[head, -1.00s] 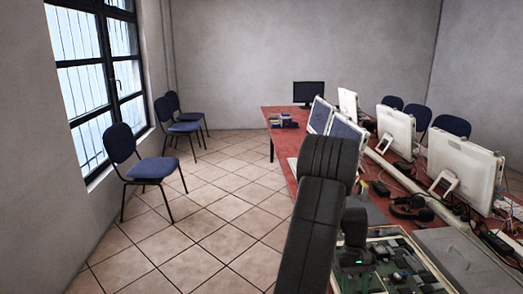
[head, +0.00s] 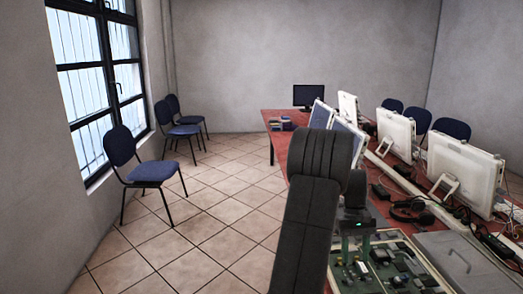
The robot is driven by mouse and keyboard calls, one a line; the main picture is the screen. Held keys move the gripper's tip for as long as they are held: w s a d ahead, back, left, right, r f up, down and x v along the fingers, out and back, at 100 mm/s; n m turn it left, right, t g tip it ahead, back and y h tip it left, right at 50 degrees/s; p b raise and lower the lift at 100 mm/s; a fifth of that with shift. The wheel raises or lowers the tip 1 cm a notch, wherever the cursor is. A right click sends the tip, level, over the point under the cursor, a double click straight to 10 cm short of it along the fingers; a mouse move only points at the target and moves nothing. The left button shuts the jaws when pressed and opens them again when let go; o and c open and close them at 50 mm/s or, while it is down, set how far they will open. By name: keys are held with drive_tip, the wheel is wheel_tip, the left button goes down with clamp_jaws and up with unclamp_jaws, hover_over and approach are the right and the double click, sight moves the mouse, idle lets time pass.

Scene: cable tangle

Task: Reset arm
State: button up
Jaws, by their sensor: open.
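My gripper (head: 356,246) hangs pointing down above the green circuit board (head: 405,272) at the front of the red table (head: 279,133). Its two fingers are apart, with nothing seen between them. A small green light shows on its body. My dark arm rises in the middle of the view and hides part of the table's left edge. The exact height of the fingertips above the board is hard to tell.
Several white-backed monitors (head: 464,172) stand along the table's right side. Loose cables and black headphones (head: 411,210) lie before them. A grey case (head: 465,258) is right of the board. Blue chairs (head: 150,171) stand by the window. The tiled floor (head: 215,225) left of the table is clear.

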drive_tip(key=x, duration=1.1)
drive_tip(key=shift+s+a+f, duration=0.1)
drive_tip(key=shift+s+f, duration=0.15)
drive_tip(key=shift+f+n, duration=0.3)
drive_tip(key=n, duration=0.1)
drive_tip(key=n+h+b, duration=0.1)
drive_tip(key=n, duration=0.1)
drive_tip(key=shift+s+a+n, duration=0.1)
drive_tip(key=shift+a+n, duration=0.2)
drive_tip(key=n+t+h+b, duration=0.1)
drive_tip(key=n, duration=0.2)
drive_tip(key=n+h+b, duration=0.1)
drive_tip(key=n+b, duration=0.1)
drive_tip(key=shift+s+a+n+t, duration=0.25)
drive_tip(key=shift+n+t, duration=0.15)
drive_tip(key=v, duration=0.9)
drive_tip(key=shift+r+n+p, duration=0.15)
drive_tip(key=shift+n+p, duration=0.15)
drive_tip(key=shift+p, duration=0.15)
drive_tip(key=shift+a, duration=0.15)
